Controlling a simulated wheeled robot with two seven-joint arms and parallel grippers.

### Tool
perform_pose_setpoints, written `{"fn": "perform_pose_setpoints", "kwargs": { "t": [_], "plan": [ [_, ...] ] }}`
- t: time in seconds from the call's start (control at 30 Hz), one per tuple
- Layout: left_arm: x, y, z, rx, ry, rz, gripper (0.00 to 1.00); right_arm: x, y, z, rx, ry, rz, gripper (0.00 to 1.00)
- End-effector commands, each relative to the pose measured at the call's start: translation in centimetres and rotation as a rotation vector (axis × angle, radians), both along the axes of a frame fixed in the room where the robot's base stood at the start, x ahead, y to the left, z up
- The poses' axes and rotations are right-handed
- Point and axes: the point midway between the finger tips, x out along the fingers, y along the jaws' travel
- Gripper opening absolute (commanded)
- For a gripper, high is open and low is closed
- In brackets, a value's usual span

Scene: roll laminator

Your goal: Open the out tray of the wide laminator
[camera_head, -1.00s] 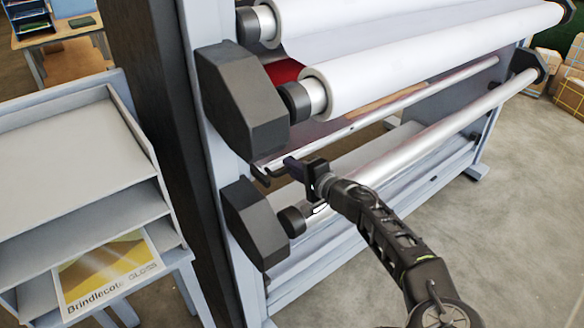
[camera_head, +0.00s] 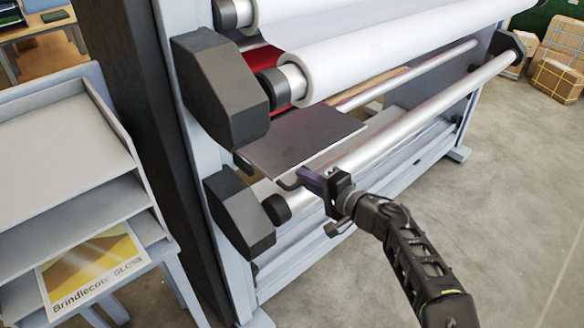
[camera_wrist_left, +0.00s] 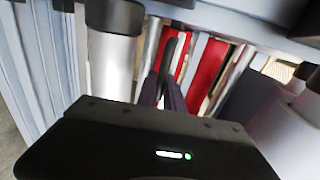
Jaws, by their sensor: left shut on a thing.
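The wide laminator stands in the middle of the head view, with a big white upper roll (camera_head: 370,60) and a metallic lower roller (camera_head: 400,115). Its out tray (camera_head: 300,137), a flat dark grey panel, juts out between them at the left end. A dark handle (camera_head: 288,184) is at the tray's front edge. My left gripper (camera_head: 306,179) is shut on this handle. In the left wrist view the gripper's two fingers (camera_wrist_left: 165,95) close around the dark handle (camera_wrist_left: 171,48). The tray's surface cannot be made out there. My right gripper is not in view.
Dark angular end housings (camera_head: 218,88) flank the rolls at the left. Boxes (camera_head: 558,60) sit at the far right. The floor (camera_head: 520,190) to the right is clear.

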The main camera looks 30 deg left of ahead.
Motion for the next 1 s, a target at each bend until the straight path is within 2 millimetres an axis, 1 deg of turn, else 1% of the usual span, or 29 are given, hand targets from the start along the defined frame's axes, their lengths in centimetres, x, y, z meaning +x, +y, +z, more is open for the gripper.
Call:
{"fn": "perform_pose_setpoints", "kwargs": {
  "t": [0.03, 0.27, 0.3, 0.57, 0.83, 1.0],
  "plan": [
    [-0.1, -0.4, -0.2, -0.003, 0.001, 0.0, 0.0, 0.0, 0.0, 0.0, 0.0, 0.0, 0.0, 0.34],
    [-0.2, -0.5, -0.3, -0.004, 0.002, 0.0, 0.0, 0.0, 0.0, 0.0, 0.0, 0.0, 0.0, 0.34],
    [-0.2, -0.5, -0.3, -0.004, 0.002, 0.0, 0.12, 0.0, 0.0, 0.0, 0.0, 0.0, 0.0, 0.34],
    [-0.1, -0.4, -0.1, -0.002, 0.001, 0.0, 0.33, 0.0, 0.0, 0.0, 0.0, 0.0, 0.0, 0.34],
    [-0.1, -0.4, -0.1, -0.001, 0.0, 0.0, 0.33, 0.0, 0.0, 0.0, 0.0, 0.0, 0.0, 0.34],
    [-0.4, -1.6, 0.1, -0.001, -0.001, -0.002, 0.33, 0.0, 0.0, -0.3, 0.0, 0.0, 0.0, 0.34]
  ]
}}
